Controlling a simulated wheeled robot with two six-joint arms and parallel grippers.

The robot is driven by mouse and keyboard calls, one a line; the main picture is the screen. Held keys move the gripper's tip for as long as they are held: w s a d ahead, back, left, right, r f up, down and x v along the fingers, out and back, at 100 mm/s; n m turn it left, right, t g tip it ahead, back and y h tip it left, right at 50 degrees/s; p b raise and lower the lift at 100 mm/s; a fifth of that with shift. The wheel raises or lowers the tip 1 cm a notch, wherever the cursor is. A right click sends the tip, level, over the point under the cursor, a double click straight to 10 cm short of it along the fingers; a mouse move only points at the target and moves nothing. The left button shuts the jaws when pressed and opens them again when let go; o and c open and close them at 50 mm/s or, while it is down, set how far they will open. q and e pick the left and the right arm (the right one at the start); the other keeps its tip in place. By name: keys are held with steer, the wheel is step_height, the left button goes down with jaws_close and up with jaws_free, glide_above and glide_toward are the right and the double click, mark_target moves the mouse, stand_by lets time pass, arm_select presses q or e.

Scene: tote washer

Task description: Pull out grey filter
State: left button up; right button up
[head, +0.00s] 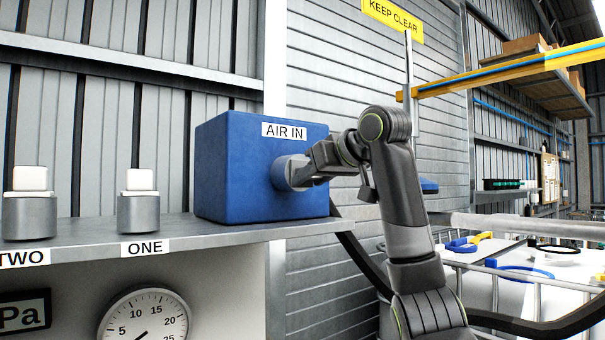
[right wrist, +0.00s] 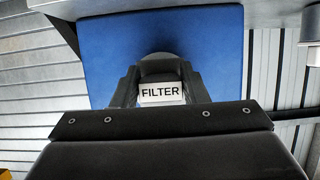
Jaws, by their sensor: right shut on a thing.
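A blue box (head: 235,165) with an "AIR IN" label stands on a grey shelf. A grey round filter (head: 284,172) sits at the box's right-hand face, partly hidden by my gripper. My right gripper (head: 300,174) is at that face with its jaws around the filter. In the right wrist view, the two fingers of my right gripper (right wrist: 160,88) are shut on the filter, one on each side. The filter's white "FILTER" label (right wrist: 161,94) shows between them, with the blue box (right wrist: 205,38) behind. My left gripper is not in view.
Two grey cylinders with white tops, ONE (head: 139,212) and TWO (head: 30,214), stand on the shelf (head: 185,232) left of the box. A round gauge (head: 145,318) is below. A yellow bar (head: 500,68) and metal rails (head: 520,226) are at right.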

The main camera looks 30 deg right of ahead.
steer(key=shift+c, duration=0.2)
steer(key=s+b, duration=0.4)
steer(key=s, duration=0.4)
steer(key=shift+s+d, duration=0.3)
steer(key=shift+d, duration=0.05)
stand_by(0.9)
